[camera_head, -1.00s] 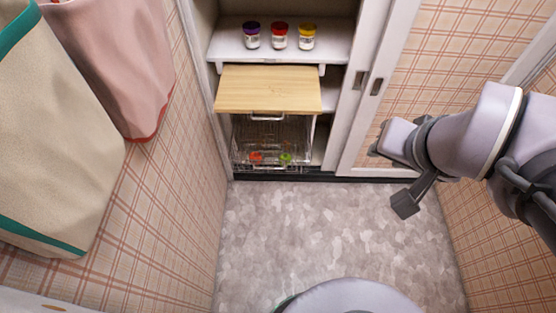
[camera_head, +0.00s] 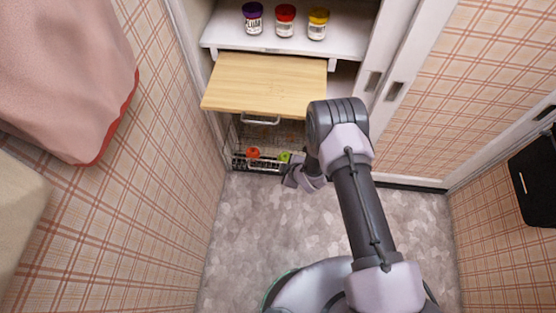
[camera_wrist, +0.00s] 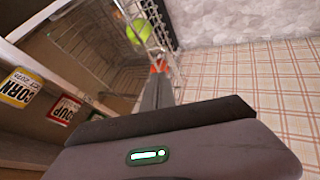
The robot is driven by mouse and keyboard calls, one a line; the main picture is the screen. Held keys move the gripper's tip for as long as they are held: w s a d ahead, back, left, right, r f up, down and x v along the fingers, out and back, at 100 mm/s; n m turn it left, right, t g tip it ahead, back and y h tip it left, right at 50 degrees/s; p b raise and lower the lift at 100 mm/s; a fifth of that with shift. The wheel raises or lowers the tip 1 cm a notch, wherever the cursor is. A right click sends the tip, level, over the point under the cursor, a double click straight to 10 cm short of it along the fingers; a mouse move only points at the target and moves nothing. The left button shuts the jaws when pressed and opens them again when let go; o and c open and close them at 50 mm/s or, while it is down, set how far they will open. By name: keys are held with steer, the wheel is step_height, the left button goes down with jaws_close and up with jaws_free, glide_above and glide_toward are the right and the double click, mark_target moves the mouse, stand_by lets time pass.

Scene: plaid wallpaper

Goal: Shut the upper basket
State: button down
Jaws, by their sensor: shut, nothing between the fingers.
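A wire basket (camera_head: 240,162) stands out at the bottom of the cabinet, with a red item (camera_head: 253,153) and a green item (camera_head: 284,157) in it. A metal handle (camera_head: 260,120) shows above it, just under a wooden board; the board hides most of what lies behind, so I cannot tell the upper basket's full extent. My gripper (camera_head: 290,178) is low, at the right front of the wire basket, shut and empty. In the wrist view, its narrow fingers (camera_wrist: 158,88) point toward the wire mesh (camera_wrist: 140,28); I cannot tell whether they touch it.
The wooden board (camera_head: 268,82) juts out over the baskets. Jars (camera_head: 285,20) stand on the white shelf (camera_head: 285,42) above. A sliding door (camera_head: 425,110) is at right, and a pink bag (camera_head: 65,70) hangs at left. The floor (camera_head: 250,225) in front is clear.

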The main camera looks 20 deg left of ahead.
steer(key=b, duration=0.5)
glide_toward(273, 164)
steer(key=x, duration=0.4)
steer(key=shift+a+f, duration=0.1)
steer(key=shift+f, duration=0.1)
steer(key=shift+w, duration=0.1)
steer(key=shift+r, duration=0.1)
